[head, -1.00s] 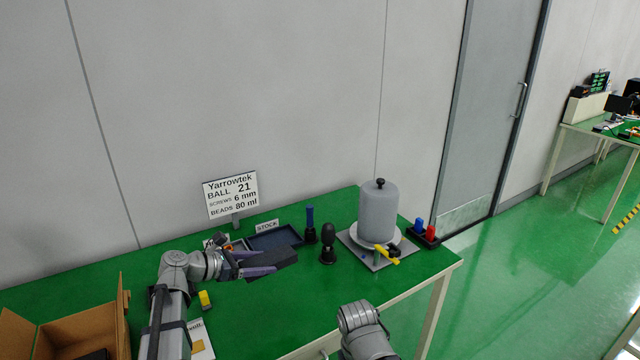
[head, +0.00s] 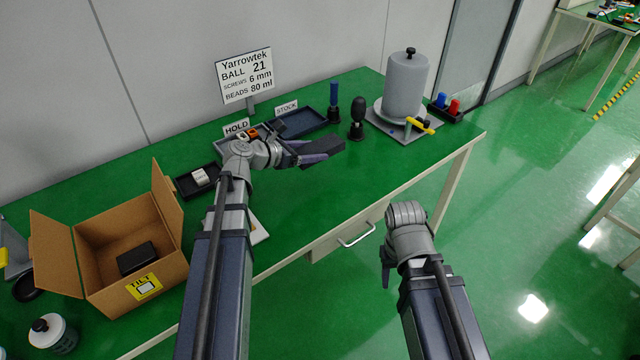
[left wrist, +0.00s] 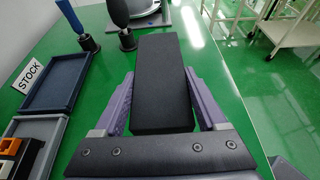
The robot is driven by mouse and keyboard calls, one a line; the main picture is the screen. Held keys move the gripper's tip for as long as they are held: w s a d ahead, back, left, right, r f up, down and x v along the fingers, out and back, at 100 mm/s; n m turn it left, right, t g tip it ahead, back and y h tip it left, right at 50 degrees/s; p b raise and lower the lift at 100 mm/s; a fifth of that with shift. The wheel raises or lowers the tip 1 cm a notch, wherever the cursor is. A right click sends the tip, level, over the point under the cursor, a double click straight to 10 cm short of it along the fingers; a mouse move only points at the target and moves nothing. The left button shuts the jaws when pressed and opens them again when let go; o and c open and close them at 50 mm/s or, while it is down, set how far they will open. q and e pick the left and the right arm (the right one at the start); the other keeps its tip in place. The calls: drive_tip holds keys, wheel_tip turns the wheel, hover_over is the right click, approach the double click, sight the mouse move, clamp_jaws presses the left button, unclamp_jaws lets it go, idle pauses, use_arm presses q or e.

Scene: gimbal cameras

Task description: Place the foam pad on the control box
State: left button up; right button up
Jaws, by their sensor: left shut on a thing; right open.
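My left gripper (head: 315,152) is shut on a dark grey block, the foam pad (head: 324,152), and holds it above the green table. In the left wrist view the foam pad (left wrist: 163,82) lies lengthwise between the two purple fingers. A black box (head: 137,258), likely the control box, lies inside the open cardboard carton (head: 160,285) at the left, well away from the pad. My right gripper (head: 386,272) is open and empty, in front of the table's front edge and partly hidden by its own wrist.
A HOLD tray (head: 237,145), a STOCK tray (head: 312,125) and a small black tray (head: 182,187) stand behind my left arm. A blue-handled tool (head: 333,105), a black-handled tool (head: 357,118) and a grey cylinder on a stand (head: 405,85) are farther right. The table's front right is clear.

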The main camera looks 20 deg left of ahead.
sight(312, 184)
use_arm(q)
drive_tip(key=shift+f, duration=0.1)
wheel_tip(312, 184, down, 10)
drive_tip(key=b, duration=1)
drive_tip(key=shift+f, duration=0.15)
drive_tip(key=o, duration=1.3)
drive_tip(key=shift+c, duration=0.2)
drive_tip(key=shift+r, duration=0.2)
